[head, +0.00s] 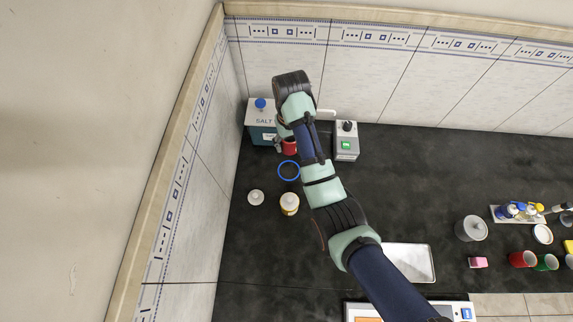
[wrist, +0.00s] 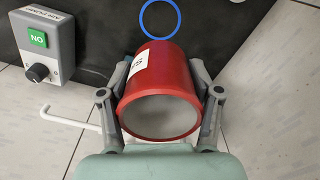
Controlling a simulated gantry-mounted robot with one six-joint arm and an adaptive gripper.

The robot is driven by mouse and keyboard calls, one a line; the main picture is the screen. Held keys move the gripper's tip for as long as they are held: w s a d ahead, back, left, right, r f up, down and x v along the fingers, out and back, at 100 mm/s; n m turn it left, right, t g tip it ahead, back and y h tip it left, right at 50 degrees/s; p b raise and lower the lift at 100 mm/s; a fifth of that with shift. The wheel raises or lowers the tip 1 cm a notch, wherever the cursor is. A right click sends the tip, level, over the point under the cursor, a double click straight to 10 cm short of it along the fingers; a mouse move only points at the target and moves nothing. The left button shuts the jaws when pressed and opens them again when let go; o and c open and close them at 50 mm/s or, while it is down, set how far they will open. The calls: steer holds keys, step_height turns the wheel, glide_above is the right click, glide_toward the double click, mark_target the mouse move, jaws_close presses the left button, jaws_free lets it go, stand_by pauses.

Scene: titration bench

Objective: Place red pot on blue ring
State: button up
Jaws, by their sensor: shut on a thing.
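The red pot (wrist: 158,85) is between the two fingers of my gripper (wrist: 160,108) in the wrist view, with its pale open inside facing the camera. My gripper is shut on it. In the head view the red pot (head: 290,147) shows small beneath my wrist, partly hidden by my arm. The blue ring (head: 289,170) lies flat on the dark bench just below the pot in the head view. In the wrist view the blue ring (wrist: 160,19) shows beyond the pot, apart from it in the picture. The pot's height above the bench is unclear.
A salt box (head: 260,133) and a grey switch box (head: 347,141) flank the pot. A white lid (head: 256,197) and a small yellow-labelled jar (head: 289,203) stand below the ring. A white tray (head: 408,262) lies at lower right.

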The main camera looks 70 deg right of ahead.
mark_target(289, 171)
step_height(289, 171, down, 16)
steer(key=shift+f+b, duration=0.1)
steer(key=shift+b, duration=1.15)
steer(key=o, duration=1.4)
steer(key=shift+f, duration=0.1)
steer(key=shift+c, duration=0.2)
step_height(289, 171, up, 12)
steer(key=p, duration=0.2)
steer(key=shift+p, duration=0.3)
